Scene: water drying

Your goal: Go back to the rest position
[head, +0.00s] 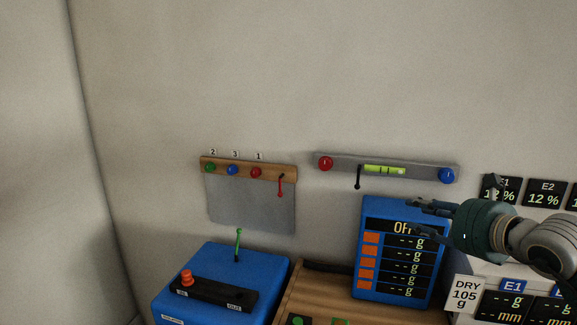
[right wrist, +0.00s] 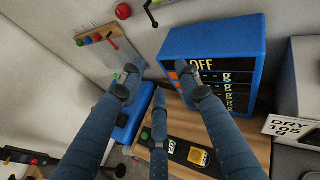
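My right gripper (head: 424,218) comes in from the right in the head view, in front of the blue display box (head: 367,210). Its fingers point left and are apart. In the right wrist view its three dark fingers (right wrist: 160,88) are spread with nothing between them. The display box (right wrist: 212,40) reads OFF above several rows of blank gram readings with orange buttons. My left gripper is in neither view.
A blue machine (head: 250,260) with a green lever stands at the left. A wooden rail (head: 245,174) with coloured knobs and a grey level bar (head: 415,171) are on the wall. A DRY 105 g sign (head: 464,294) stands at right. The upper wall is bare.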

